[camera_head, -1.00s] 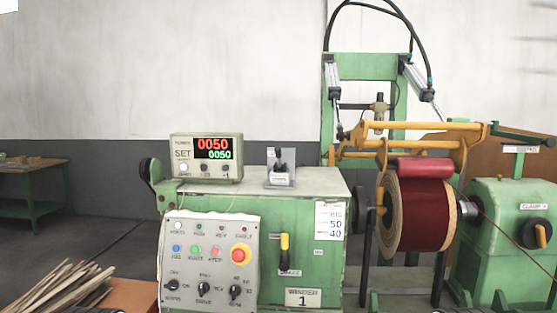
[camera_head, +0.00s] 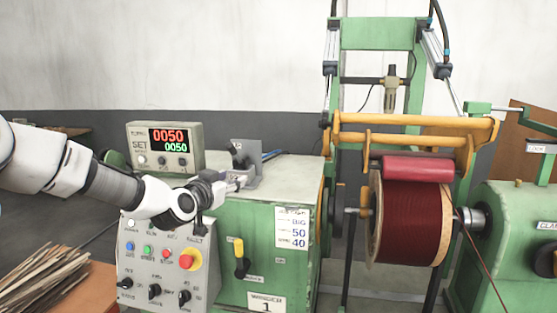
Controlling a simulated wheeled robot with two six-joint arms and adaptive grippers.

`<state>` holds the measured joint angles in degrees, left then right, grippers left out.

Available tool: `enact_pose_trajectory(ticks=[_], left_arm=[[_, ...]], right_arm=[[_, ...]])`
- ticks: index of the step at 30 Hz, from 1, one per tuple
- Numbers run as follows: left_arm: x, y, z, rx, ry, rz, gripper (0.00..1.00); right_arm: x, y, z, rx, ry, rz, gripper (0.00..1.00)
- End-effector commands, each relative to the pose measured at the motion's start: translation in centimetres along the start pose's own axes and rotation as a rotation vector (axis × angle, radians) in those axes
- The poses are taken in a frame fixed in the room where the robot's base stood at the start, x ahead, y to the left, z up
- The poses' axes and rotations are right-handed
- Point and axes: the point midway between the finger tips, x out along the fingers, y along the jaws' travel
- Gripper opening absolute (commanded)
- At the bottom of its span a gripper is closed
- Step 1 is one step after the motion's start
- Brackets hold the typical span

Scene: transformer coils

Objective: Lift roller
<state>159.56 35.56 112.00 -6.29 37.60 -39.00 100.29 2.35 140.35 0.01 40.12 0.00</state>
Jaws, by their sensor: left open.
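The red roller (camera_head: 418,169) lies across the top of the dark red wound coil (camera_head: 411,221), under the yellow frame (camera_head: 415,130) of the winder. It appears to touch the coil. My left gripper (camera_head: 240,181) is open at the front of the small grey lever unit (camera_head: 245,160) on top of the green cabinet. The gripper's fingers hide part of the lever, and I cannot tell whether they touch it. My right gripper is not in view.
The control panel (camera_head: 168,262) and the counter display (camera_head: 166,147) stand close to my left arm. A yellow-handled brake lever (camera_head: 240,257) is on the cabinet front. Wooden strips (camera_head: 45,275) lie at lower left. The green tailstock (camera_head: 515,235) stands at right.

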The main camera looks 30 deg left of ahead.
Motion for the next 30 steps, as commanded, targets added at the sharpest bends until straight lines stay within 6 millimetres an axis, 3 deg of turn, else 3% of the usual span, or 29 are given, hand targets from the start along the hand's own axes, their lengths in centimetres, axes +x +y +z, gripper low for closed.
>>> enact_pose_trajectory(ticks=[1,3,5,18,27,30], left_arm=[[-1.0,-1.1,-3.2,-0.026,0.049,-0.011,0.45],[-1.7,-1.8,-5.4,-0.037,0.087,-0.018,0.45],[-1.7,-1.9,-6.1,-0.034,0.097,-0.02,0.45],[5.3,-1.9,-6.8,-0.031,0.095,-0.019,0.45],[5.9,-1.8,-6.6,-0.034,0.096,-0.017,0.45],[5.9,-1.8,-6.6,-0.034,0.095,-0.017,0.1]], right_arm=[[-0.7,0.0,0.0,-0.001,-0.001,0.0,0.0],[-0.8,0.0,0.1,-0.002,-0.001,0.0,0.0],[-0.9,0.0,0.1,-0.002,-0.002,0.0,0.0],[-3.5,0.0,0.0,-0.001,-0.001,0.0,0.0],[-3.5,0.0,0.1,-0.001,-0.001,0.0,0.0],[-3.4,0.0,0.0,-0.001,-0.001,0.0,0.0]])
